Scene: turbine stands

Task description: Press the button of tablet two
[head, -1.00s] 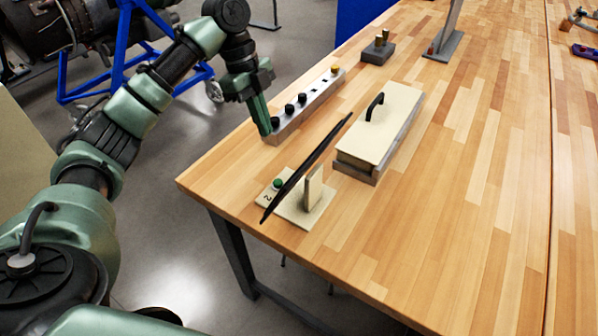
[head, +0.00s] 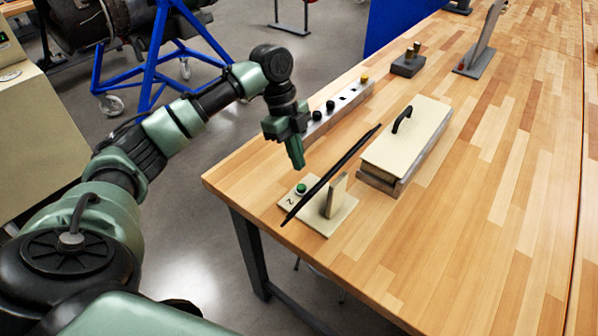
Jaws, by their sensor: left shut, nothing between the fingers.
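Tablet two is a dark thin panel (head: 330,176) seen nearly edge-on, leaning on a cream stand (head: 337,214) near the table's left front corner. The stand's base carries the mark "2" and a green button (head: 301,188) on its left part. My left gripper (head: 297,165) is shut and empty, pointing down above and slightly behind the button, with a small gap between the fingertips and the button. My right gripper is not in view.
A grey bar with several black knobs (head: 343,105) lies behind the gripper. A cream box with a black handle (head: 408,145) stands to the right. A small block with pegs (head: 407,66) and another stand (head: 478,62) are farther back. The right side of the wooden table (head: 500,220) is clear.

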